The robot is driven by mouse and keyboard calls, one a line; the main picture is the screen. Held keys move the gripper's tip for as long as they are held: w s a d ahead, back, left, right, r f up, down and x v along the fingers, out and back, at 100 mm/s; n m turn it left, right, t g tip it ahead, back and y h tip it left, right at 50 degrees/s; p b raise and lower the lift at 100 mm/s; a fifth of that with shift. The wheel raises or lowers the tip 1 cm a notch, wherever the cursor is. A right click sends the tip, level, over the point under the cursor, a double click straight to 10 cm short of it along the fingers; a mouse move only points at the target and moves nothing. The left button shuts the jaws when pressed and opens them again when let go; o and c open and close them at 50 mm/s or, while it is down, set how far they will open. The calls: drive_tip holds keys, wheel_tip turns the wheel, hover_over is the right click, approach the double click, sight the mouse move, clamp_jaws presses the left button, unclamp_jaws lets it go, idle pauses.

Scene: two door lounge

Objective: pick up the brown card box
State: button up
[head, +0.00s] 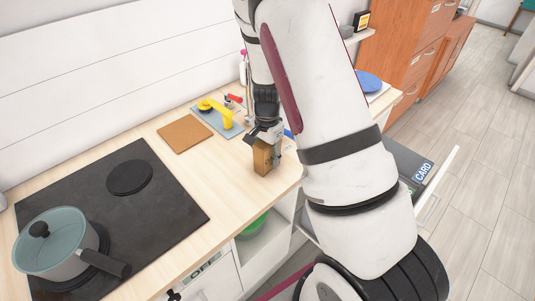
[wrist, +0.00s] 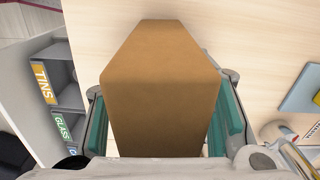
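The brown card box (head: 265,157) stands upright on the light wooden counter, near its front edge. My gripper (head: 264,136) points down over it from above. In the wrist view the box (wrist: 160,85) fills the middle of the picture. The teal-padded fingers of my gripper lie one on each side of it, very close to its sides. Whether both pads press on the box or a thin gap is left cannot be told. The box's underside is hidden, and my arm covers part of the counter behind it.
A black hob (head: 150,215) with a lidded pot (head: 57,245) takes up the left. A brown board (head: 187,134) and a blue-grey board (head: 222,127) with a yellow item (head: 216,111) lie behind the box. An open drawer with a CARD label (head: 424,171) lies right.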

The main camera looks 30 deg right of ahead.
sight(267, 146)
drive_tip(key=c, duration=0.6)
drive_tip(key=shift+c, duration=0.2)
drive_tip(key=shift+r, duration=0.1)
drive_tip(key=shift+w+r, duration=0.1)
drive_tip(key=shift+r, duration=0.65)
wheel_tip(267, 146, up, 2)
drive_tip(key=shift+r+b, duration=0.1)
drive_tip(key=shift+b, duration=0.3)
drive_tip(key=s+d, duration=0.3)
drive_tip(key=s, duration=0.4)
drive_tip(key=s+d+r+b, duration=0.1)
drive_tip(key=s+d, duration=0.2)
drive_tip(key=s, duration=0.5)
